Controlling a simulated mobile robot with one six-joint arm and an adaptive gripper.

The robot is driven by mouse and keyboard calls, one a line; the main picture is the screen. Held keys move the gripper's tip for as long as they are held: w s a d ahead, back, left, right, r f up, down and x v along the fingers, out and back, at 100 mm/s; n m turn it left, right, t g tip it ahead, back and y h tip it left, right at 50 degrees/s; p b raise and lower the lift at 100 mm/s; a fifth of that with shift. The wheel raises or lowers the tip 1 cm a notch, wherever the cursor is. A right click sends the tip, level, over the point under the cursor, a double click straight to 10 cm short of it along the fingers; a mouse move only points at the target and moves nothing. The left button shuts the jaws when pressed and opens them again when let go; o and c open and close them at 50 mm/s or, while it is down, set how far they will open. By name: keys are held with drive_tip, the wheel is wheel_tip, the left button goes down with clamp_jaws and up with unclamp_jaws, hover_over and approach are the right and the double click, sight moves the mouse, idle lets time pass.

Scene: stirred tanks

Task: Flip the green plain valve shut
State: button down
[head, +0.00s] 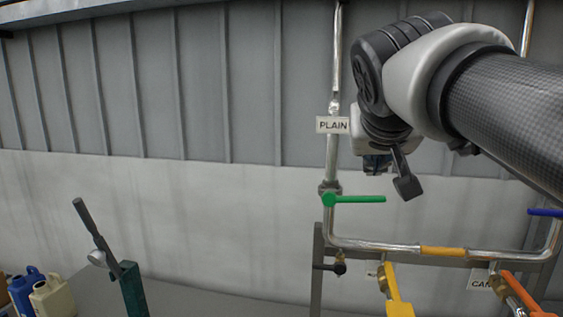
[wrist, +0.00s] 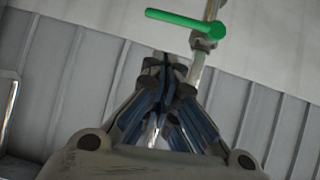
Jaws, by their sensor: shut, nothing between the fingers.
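The green valve handle (head: 358,199) sits on the vertical steel pipe below a white PLAIN sign (head: 333,125). The lever lies level, crosswise to the pipe, and points right from its pivot. In the wrist view the green handle (wrist: 180,20) crosses the top of the picture, beyond my fingertips. My gripper (head: 378,171) is above the lever in the head view, right of the pipe, with a visible gap to it. In the wrist view my gripper (wrist: 167,65) has its fingers together, with nothing between them. My own wrist partly hides the gripper in the head view.
A pipe with a yellow band (head: 443,251) runs below. Yellow (head: 398,300) and orange (head: 523,306) handles are at the bottom, a blue handle (head: 545,212) at right. A dark lever (head: 97,237) on a green post and jugs (head: 50,295) stand at left. The wall between is clear.

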drive_tip(key=v, duration=0.4)
drive_tip(key=shift+w, duration=0.1)
